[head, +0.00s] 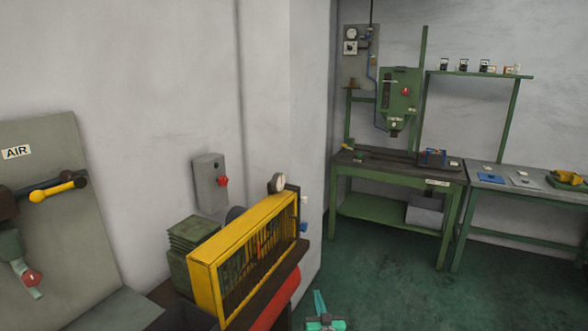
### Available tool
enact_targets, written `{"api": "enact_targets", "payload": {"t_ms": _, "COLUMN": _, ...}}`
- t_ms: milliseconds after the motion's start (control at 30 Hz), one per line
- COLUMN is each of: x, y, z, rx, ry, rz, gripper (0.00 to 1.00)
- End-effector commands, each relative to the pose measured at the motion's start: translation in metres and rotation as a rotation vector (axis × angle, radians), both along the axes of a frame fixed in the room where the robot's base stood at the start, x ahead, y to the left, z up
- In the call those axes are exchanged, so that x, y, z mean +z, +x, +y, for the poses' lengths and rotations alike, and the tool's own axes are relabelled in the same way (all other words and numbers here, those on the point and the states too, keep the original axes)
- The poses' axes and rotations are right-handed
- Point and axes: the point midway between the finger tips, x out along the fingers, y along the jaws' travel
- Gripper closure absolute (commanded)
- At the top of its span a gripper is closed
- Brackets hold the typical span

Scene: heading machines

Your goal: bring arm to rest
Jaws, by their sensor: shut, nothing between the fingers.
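My gripper (319,296) shows at the bottom edge, a little right of centre. It is a small teal shape with its narrow fingers together, shut and empty. It appears over the green floor, right of the red cylinder under the yellow guard, and apart from the machines. The rest of my arm is out of view below.
A yellow slatted guard (205,277) on a machine with a red cylinder (277,305) stands close on the left. A green workbench (392,170) with a press and a second table (520,177) stand at the back right. Green floor (385,265) between is clear.

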Motion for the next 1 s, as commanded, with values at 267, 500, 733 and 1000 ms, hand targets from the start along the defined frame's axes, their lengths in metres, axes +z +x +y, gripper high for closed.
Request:
{"api": "enact_targets", "payload": {"t_ms": 267, "x": -0.046, "y": -0.066, "z": 0.088, "rx": 0.039, "ry": 0.110, "rz": 0.003, "gripper": 1.00}}
{"api": "enact_targets", "payload": {"t_ms": 500, "x": -0.075, "y": -0.147, "z": 0.144, "rx": 0.037, "ry": 0.199, "rz": 0.006, "gripper": 1.00}}
{"api": "enact_targets", "payload": {"t_ms": 733, "x": -0.091, "y": -0.232, "z": 0.178, "rx": 0.014, "ry": 0.262, "rz": 0.019, "gripper": 1.00}}
{"api": "enact_targets", "payload": {"t_ms": 1000, "x": -0.102, "y": -0.339, "z": 0.190, "rx": -0.027, "ry": 0.283, "rz": 0.052, "gripper": 1.00}}
